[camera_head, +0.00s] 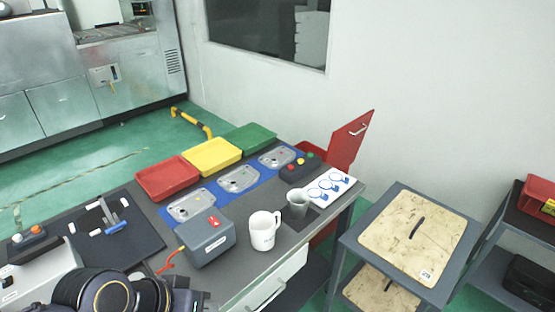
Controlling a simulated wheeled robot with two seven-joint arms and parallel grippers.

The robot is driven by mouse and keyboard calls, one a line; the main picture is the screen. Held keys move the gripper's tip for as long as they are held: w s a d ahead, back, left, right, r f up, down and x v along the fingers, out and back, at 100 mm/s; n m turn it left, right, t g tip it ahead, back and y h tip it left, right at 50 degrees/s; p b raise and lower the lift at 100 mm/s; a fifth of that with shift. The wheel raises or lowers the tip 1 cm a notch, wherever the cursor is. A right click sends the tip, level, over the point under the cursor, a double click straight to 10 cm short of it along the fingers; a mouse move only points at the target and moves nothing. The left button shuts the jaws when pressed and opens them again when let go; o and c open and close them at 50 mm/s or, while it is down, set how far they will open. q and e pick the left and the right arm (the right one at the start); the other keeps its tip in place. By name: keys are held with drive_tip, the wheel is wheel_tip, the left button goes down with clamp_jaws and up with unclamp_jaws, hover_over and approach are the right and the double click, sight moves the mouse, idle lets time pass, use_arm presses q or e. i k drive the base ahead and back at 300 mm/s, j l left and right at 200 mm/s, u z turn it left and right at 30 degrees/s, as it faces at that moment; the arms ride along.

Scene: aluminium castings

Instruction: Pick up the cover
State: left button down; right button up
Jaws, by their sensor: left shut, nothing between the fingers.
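Nothing in view is clearly marked as the cover. A pale, stained wooden board (405,243) with a black handle (417,226) and a small label lies flat on the grey cart at right; it looks like a lid. Three flat silver castings lie in a row on blue mats on the table: a near one (190,206), a middle one (238,179) and a far one (277,157). My left gripper (200,298) is at the bottom edge, dark, shut and partly cut off, apart from the castings and the board. My right gripper is not in view.
Red (167,191), yellow (211,168) and green (249,149) trays line the table's back. A grey box (207,251), white mug (262,239), grey cup (298,211) and button box (299,178) stand in front. A red panel (349,142) rises at the table's far right end.

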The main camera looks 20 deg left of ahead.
sight(278, 156)
drive_tip(key=u, duration=1.3)
drive_tip(key=i+l+u, duration=0.25)
drive_tip(key=l+u, duration=0.2)
drive_tip(key=l, duration=0.15)
drive_tip(key=i+l+u, duration=0.25)
drive_tip(key=l+u, duration=0.2)
drive_tip(key=l, duration=0.2)
